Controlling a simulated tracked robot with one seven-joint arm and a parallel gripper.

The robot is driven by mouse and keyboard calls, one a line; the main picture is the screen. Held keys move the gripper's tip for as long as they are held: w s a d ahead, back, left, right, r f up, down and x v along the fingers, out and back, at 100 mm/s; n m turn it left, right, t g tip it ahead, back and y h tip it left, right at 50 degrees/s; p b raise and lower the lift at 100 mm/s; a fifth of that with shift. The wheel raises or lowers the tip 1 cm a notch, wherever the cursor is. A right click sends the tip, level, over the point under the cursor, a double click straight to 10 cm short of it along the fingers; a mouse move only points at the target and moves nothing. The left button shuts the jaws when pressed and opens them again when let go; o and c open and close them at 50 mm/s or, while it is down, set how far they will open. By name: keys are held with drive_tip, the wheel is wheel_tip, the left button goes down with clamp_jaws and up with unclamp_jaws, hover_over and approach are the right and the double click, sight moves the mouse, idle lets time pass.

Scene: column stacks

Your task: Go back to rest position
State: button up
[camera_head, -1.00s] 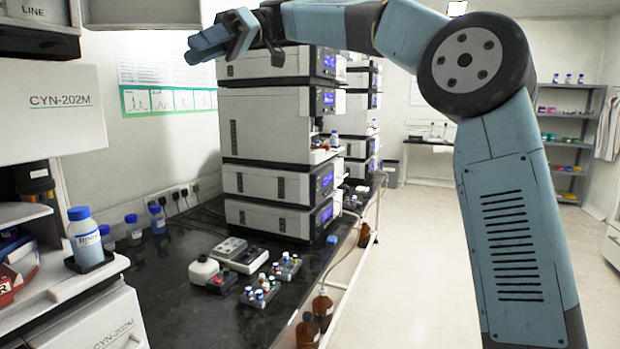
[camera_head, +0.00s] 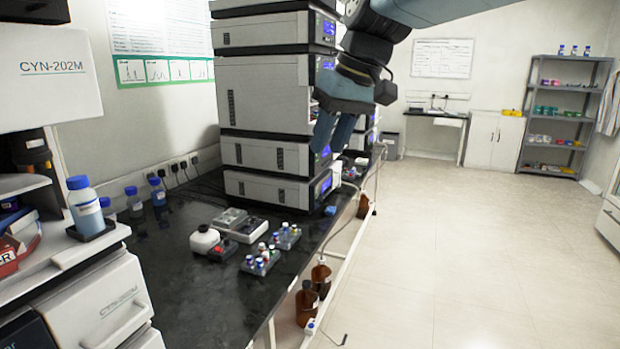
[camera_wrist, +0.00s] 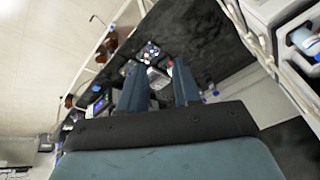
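My gripper (camera_head: 329,142) hangs from my arm at the top centre of the head view, fingers pointing down. It is in front of the right edge of the stacked grey instruments (camera_head: 265,95), above the bench's front edge. In the wrist view my gripper (camera_wrist: 159,68) shows two blue fingers apart with a gap between them. Nothing is held; bench items show well beyond the fingertips. Whether the fingers touch the stack cannot be told.
A blue-capped bottle (camera_head: 86,207) is at left. The floor (camera_head: 470,260) at right is clear.

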drive_tip(key=s+d+f+m+t+h, duration=0.1)
drive_tip(key=s+d+f+m, duration=0.1)
drive_tip(key=d, duration=0.4)
drive_tip(key=s+d+f+m+t+h, duration=0.1)
drive_tip(key=s+d+f+m, duration=0.1)
drive_tip(key=s+d+f, duration=0.3)
drive_tip(key=s+d+f+m+t+h, duration=0.1)
drive_tip(key=s+d+f, duration=0.3)
drive_tip(key=d, duration=0.5)
wheel_tip(320, 180, down, 2)
drive_tip(key=shift+s+f+m+h, duration=0.1)
drive_tip(key=shift+s+m+h, duration=0.15)
drive_tip(key=shift+m, duration=0.45)
drive_tip(key=shift+d, duration=0.1)
